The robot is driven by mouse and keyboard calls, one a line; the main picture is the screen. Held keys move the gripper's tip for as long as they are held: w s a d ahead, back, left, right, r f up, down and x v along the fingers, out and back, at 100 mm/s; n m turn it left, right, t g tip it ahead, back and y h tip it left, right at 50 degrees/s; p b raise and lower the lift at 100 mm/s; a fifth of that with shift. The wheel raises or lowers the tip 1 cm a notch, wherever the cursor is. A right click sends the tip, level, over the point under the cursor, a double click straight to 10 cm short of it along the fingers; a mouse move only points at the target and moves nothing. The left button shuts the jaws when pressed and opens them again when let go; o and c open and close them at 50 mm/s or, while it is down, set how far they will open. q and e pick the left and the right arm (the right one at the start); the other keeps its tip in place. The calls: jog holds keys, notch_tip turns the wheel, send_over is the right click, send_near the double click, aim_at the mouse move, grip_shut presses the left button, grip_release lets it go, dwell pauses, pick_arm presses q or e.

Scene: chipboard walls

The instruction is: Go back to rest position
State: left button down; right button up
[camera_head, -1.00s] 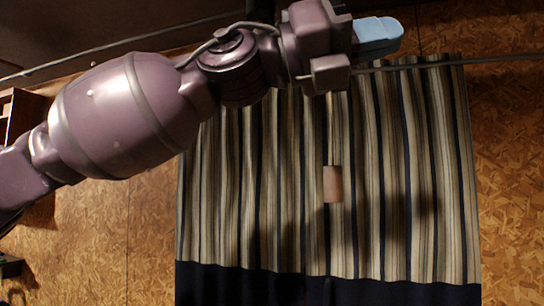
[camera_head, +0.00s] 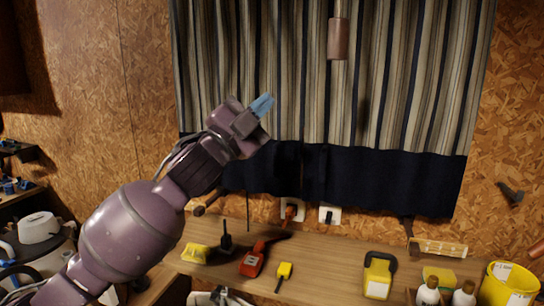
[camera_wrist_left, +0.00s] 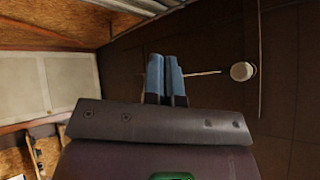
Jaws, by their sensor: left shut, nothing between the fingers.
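My left gripper (camera_head: 262,105) has blue fingers and is at the end of my purple arm, which comes in from the lower left. It is raised in front of the lower part of the striped curtain (camera_head: 290,70), above the workbench. In the left wrist view its blue fingers (camera_wrist_left: 166,78) are close together with nothing between them. My right gripper is in neither view.
A wooden workbench (camera_head: 325,262) holds a red tool (camera_head: 252,262), a yellow and black tool (camera_head: 284,270), a yellow device (camera_head: 378,278), bottles and a yellow bucket (camera_head: 508,285). A cylindrical pull (camera_head: 338,38) hangs before the curtain. Shelves stand at left.

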pick_arm(q)
jog(key=s+a+f+n+t+y, duration=0.1)
jog(key=a+f+n+y, duration=0.35)
jog(key=f, duration=0.65)
jog(key=s+a+f+n+y, duration=0.1)
jog(key=a+f+n+y, duration=0.4)
jog(key=f, duration=0.7)
jog(key=a+f+n+t+y, duration=0.1)
jog(key=a+f+n+y, duration=0.4)
jog(key=f, duration=0.6)
jog(key=s+a+f+n+g+y, duration=0.2)
jog(key=s+a+f, duration=0.3)
jog(key=s+f, duration=0.8)
jog(key=s+a+f+n+g+y, duration=0.2)
jog(key=s+a+f+n+g, duration=0.2)
jog(key=s+f, duration=1)
jog(key=shift+a+f+n+g, duration=0.3)
jog(key=shift+a+n+g, duration=0.15)
jog(key=shift+a, duration=0.7)
